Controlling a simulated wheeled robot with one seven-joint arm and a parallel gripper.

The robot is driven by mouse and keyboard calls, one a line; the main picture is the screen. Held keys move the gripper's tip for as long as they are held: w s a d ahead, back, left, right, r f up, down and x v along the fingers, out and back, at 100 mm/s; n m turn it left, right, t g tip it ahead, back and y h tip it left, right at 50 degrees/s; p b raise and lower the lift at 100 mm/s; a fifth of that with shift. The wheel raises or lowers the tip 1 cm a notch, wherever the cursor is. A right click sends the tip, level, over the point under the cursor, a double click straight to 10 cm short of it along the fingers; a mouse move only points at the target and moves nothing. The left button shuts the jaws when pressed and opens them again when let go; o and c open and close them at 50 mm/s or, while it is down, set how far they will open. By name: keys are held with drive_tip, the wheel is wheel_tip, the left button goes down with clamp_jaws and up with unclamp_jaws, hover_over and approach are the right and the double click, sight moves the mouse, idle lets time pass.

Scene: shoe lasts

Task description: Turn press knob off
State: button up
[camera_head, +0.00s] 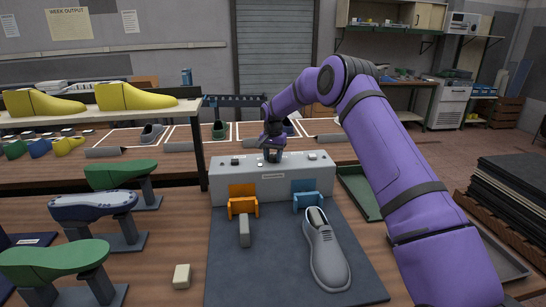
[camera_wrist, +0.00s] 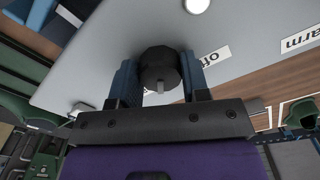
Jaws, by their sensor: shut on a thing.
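The press (camera_head: 290,180) is a grey box at the back of the dark mat, with small controls along its top. The black round press knob (camera_wrist: 160,68) shows in the wrist view, standing on the grey panel beside a label reading "off" (camera_wrist: 188,62). My gripper (camera_wrist: 158,85) has its two blue fingers on either side of the knob, shut on it. In the head view my gripper (camera_head: 272,154) reaches down to the middle of the press top and covers the knob there. The knob's pointer direction is hard to tell.
A grey shoe (camera_head: 326,250) lies on the mat (camera_head: 275,275), near an orange bracket (camera_head: 243,206), a blue bracket (camera_head: 307,202) and a grey block (camera_head: 244,231). Green lasts on stands are at left. A pale block (camera_head: 182,276) lies on the table. A green tray (camera_head: 358,195) is at right.

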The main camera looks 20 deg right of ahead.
sight(274, 156)
drive_tip(key=n, duration=1.2)
drive_tip(key=shift+d, duration=0.1)
drive_tip(key=shift+n, duration=1.9)
drive_tip(key=o, duration=0.9)
wheel_tip(274, 156, up, 11)
drive_tip(key=shift+f, duration=0.1)
